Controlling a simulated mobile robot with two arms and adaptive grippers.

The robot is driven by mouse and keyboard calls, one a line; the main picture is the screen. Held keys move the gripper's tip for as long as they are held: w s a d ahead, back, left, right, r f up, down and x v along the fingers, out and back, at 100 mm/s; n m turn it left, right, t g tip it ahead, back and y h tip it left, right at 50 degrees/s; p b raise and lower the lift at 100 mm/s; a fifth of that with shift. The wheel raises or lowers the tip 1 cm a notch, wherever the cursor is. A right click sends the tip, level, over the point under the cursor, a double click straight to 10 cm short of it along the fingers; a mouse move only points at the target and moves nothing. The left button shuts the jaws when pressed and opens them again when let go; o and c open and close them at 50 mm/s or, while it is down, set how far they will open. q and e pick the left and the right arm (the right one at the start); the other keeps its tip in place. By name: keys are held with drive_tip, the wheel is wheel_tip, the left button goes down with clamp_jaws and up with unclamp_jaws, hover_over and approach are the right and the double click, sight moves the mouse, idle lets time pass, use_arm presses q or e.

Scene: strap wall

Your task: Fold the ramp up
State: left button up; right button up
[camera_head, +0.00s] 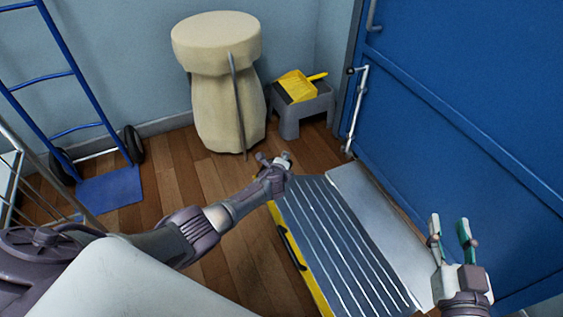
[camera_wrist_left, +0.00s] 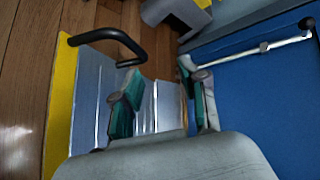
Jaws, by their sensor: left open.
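The ramp (camera_head: 335,245) lies on the floor before the blue door, a ribbed grey panel with a yellow side edge and a dark handle on that edge. A smooth silver plate (camera_head: 375,215) lies beside it along the door. My left gripper (camera_head: 280,163) is at the ramp's far end. In the left wrist view my left gripper (camera_wrist_left: 160,95) is open, its teal fingers apart over the ramp (camera_wrist_left: 90,90), with a black bar handle (camera_wrist_left: 112,36) just beyond them. My right gripper (camera_head: 451,232) is open and empty above the plate's near end.
The blue door (camera_head: 480,110) with a white rod stands at the right. A cream covered stand (camera_head: 220,95) and a grey stool (camera_head: 303,110) with a yellow dustpan (camera_head: 297,86) stand behind. A blue hand truck (camera_head: 90,100) is at the left. Wooden floor between is free.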

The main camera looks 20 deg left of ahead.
use_arm(q)
drive_tip(key=shift+s+d+r+p, duration=0.1)
drive_tip(key=shift+s+r+p, duration=0.2)
drive_tip(key=shift+s+p, duration=0.25)
use_arm(e)
drive_tip(key=shift+s+d+f+g+h, duration=0.15)
drive_tip(key=shift+s+d+f+g, duration=0.1)
drive_tip(key=shift+f+g, duration=0.45)
drive_tip(key=shift+s+d+f+g+h, duration=0.1)
drive_tip(key=shift+s+f+g+h, duration=0.25)
drive_tip(key=shift+f, duration=0.55)
drive_tip(key=shift+s+d+f+g, duration=0.15)
drive_tip(key=shift+d+f+g, duration=0.05)
drive_tip(key=shift+f+g, duration=0.55)
